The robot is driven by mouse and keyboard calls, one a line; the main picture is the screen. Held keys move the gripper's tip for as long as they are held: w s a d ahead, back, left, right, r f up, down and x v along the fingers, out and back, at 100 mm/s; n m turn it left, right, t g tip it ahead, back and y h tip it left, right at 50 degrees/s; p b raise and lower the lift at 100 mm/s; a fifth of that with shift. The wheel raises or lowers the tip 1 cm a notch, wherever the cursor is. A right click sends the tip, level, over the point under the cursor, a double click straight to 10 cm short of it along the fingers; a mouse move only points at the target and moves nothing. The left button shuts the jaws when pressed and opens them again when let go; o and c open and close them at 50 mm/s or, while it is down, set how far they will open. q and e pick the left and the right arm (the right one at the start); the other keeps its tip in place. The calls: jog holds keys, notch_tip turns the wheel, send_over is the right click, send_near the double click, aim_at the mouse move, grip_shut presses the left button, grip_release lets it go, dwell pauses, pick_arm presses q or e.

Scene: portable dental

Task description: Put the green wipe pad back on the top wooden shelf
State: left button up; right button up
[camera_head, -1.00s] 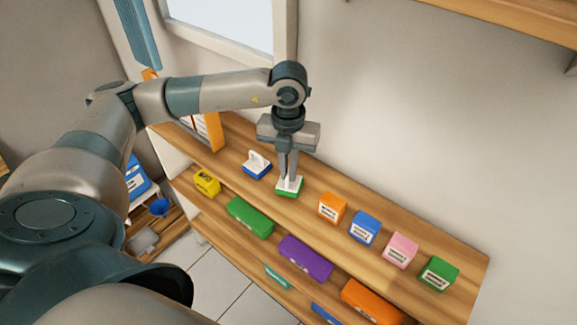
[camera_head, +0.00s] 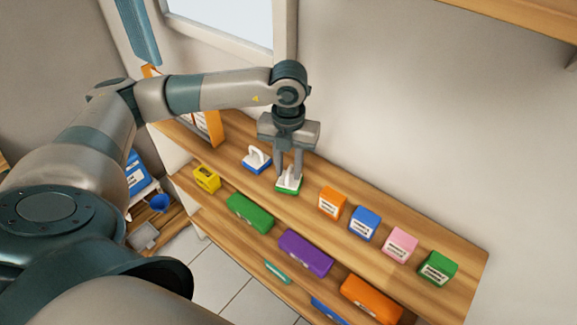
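The green wipe pad (camera_head: 287,189), with a white top and a white upright handle, sits on the top wooden shelf (camera_head: 375,262). It stands between a blue pad with a white handle and an orange box. My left gripper (camera_head: 288,173) is directly above it, pointing down, with its fingers spread apart on either side of the handle. The fingertips are still low, close to the pad's top. My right gripper is not in view.
On the same shelf are the blue pad (camera_head: 257,160), orange box (camera_head: 332,203), blue box (camera_head: 364,223), pink box (camera_head: 400,246) and green box (camera_head: 438,267). The shelf below holds yellow (camera_head: 207,179), green (camera_head: 250,213), purple (camera_head: 305,252) and orange (camera_head: 371,299) items. A wall rises behind.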

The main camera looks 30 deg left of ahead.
aim_at(289, 170)
pick_arm(q)
jog(key=shift+r, duration=0.2)
jog(key=shift+w+r, duration=0.1)
jog(key=shift+r, duration=0.05)
notch_tip(289, 170, up, 12)
jog(key=b, duration=0.5)
jog(key=shift+f, duration=0.2)
dwell(0.3)
